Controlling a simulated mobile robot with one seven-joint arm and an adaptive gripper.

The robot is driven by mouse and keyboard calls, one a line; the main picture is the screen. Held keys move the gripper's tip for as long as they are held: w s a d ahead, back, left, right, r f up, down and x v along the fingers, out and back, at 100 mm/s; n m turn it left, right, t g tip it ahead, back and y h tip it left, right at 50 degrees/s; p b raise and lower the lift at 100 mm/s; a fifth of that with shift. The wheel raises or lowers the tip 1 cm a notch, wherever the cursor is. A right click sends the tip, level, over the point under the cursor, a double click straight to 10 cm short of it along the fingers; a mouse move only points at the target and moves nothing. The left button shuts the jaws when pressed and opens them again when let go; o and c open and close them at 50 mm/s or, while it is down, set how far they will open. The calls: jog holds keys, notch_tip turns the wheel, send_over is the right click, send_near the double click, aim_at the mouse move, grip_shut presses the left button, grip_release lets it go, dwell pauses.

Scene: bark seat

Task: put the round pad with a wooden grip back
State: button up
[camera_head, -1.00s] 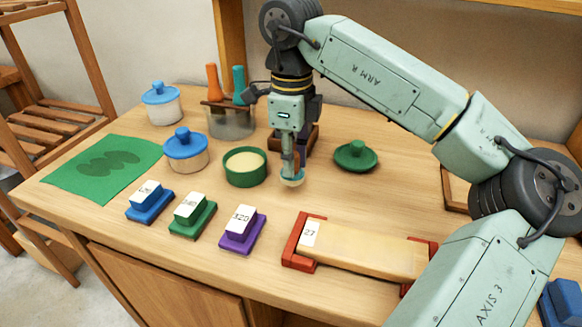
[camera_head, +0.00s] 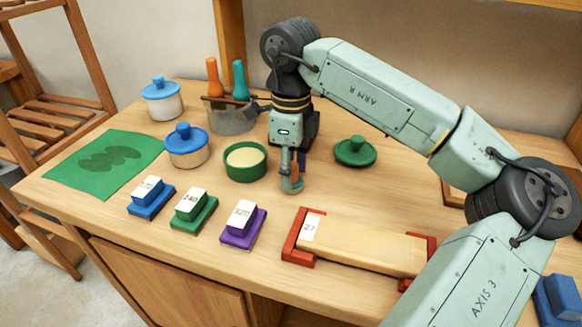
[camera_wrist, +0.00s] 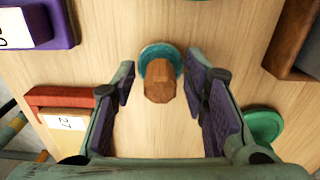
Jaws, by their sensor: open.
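The round pad (camera_wrist: 157,54) is teal, with a faceted wooden grip (camera_wrist: 159,84) pointing towards the wrist camera. In the head view the pad (camera_head: 293,187) is on the bench right of the green bowl, partly hidden by my fingers. My gripper (camera_wrist: 161,88) is open, with one finger on each side of the wooden grip and a visible gap on both sides. In the head view my gripper (camera_head: 291,178) points down over the pad, close to the bench top.
The green bowl (camera_head: 246,175) with cream filling stands close on the left. A green lid (camera_head: 355,153) lies to the right. A purple block (camera_head: 242,232) and a red-ended wooden holder (camera_head: 300,240) are in front. Two blue-lidded jars (camera_head: 187,156) stand further left.

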jog(key=shift+r, duration=0.1)
notch_tip(320, 180, up, 12)
dwell(0.6)
